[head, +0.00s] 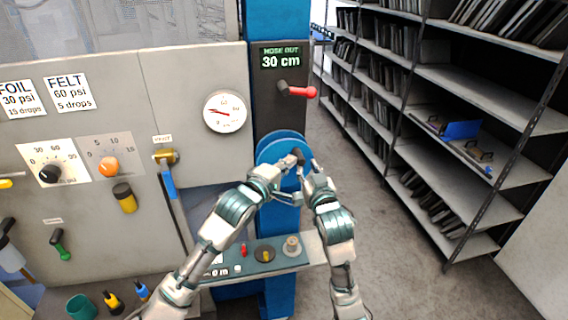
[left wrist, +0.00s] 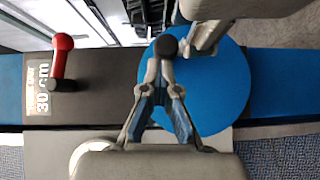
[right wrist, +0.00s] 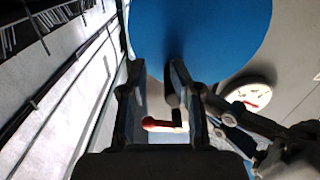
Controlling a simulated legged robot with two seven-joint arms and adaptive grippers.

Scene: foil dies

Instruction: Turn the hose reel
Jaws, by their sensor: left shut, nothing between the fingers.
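The hose reel is a blue disc (head: 268,147) on the blue column; it also shows in the left wrist view (left wrist: 225,85) and right wrist view (right wrist: 200,30). A dark round knob (left wrist: 166,46) stands at its face. My left gripper (head: 292,160) is shut and empty, its fingertips (left wrist: 160,62) right at the knob; I cannot tell whether they touch it. My right gripper (head: 309,166) is beside it on the right, in front of the reel. Its fingers (right wrist: 154,72) are spread apart with nothing held. A display (head: 281,57) reads "HOSE OUT 30 cm".
A red-handled lever (head: 302,91) sits above the reel. A gauge (head: 225,112) and a panel with dials are to the left. A ledge (head: 312,250) with small items lies below my arms. Shelves (head: 470,90) stand at the right, beyond open floor.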

